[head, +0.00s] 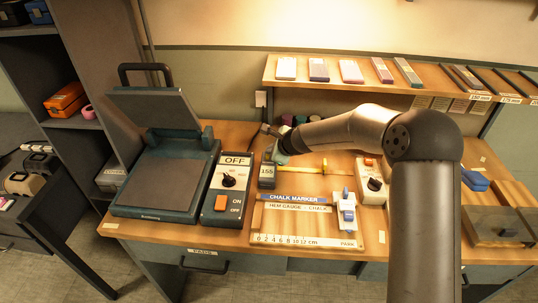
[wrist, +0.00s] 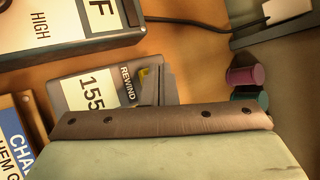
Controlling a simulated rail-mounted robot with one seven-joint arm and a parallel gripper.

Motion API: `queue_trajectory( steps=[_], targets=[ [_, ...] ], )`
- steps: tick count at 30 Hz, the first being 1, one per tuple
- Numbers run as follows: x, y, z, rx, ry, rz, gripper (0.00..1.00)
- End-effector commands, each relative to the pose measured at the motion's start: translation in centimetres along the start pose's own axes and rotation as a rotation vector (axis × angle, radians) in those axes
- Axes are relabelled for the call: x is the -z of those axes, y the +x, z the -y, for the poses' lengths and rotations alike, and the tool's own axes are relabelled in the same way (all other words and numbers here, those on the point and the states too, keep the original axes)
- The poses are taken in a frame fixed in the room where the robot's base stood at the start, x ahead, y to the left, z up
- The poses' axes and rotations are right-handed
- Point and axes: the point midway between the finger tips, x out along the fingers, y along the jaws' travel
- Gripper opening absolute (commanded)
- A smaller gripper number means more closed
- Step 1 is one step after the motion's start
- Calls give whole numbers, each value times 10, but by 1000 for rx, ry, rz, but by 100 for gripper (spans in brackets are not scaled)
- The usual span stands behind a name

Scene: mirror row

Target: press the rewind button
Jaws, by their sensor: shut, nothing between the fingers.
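A small grey counter box (head: 268,177) with a "155" display stands on the wooden bench, right of the OFF control box. My gripper (head: 281,158) is shut and empty, close behind and above the counter. I cannot tell whether it touches the counter. In the wrist view a brown bar and pale green body fill the bottom and cover the counter's near side.
The OFF control box (head: 222,190) with knob and orange switch is left of the counter, beside a green press (head: 165,185). The chalk marker gauge (head: 305,220) lies in front. A switch box (head: 373,183) stands right. Thread spools (wrist: 245,76) sit behind. A shelf (head: 400,85) overhangs the back.

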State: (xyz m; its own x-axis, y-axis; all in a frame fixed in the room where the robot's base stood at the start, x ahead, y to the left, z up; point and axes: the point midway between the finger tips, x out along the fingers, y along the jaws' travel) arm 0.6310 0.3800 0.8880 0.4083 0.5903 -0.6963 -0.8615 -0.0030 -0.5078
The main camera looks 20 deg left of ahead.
Motion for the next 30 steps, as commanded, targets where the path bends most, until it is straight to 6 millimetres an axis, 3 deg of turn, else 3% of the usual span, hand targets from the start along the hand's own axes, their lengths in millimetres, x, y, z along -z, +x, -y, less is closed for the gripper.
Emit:
queue_trajectory(
  steps=[14, 30],
  targets=[
    [2, 2, -2, -1, 1, -1, 0],
    [-8, -11, 8, -1, 1, -1, 0]
  ],
)
